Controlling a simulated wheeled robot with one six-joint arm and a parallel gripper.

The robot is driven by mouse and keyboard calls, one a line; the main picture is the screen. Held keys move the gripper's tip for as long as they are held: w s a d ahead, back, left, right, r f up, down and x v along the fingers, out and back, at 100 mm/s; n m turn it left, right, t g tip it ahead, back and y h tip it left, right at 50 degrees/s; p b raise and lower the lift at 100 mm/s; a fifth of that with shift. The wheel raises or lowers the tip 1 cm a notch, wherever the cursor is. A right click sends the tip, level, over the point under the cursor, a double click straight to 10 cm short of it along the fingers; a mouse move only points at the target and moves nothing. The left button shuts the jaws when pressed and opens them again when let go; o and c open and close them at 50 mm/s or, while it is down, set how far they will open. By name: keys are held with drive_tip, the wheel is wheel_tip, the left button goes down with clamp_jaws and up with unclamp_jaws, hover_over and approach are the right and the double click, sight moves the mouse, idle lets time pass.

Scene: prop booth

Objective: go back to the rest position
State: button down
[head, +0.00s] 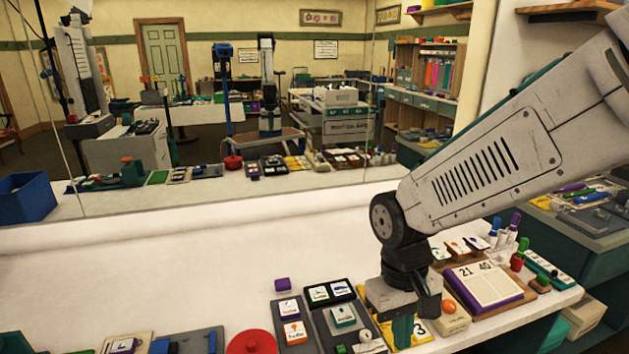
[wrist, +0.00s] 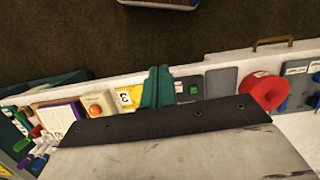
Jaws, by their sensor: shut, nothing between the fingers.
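My gripper (head: 403,331) points down over the front edge of the white table, above the row of boards and cards. Its green fingers are together with nothing between them. In the wrist view the gripper (wrist: 158,84) also shows shut, with the cards and boards beyond the fingertips. My white arm reaches in from the right and partly hides the yellow number card (head: 421,331) and the boards behind it.
Pens (head: 514,222) stand at the right. The table's middle (head: 150,270) is clear. A mirror behind reflects the room; a blue bin (head: 27,197) shows at left.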

drive_tip(key=s+d+r+m+t, duration=0.3)
drive_tip(key=s+d+r, duration=0.8)
drive_tip(key=d+r, duration=0.1)
drive_tip(key=shift+r+m+y, duration=0.25)
drive_tip(key=shift+m+y, duration=0.05)
drive_tip(key=shift+y, duration=0.1)
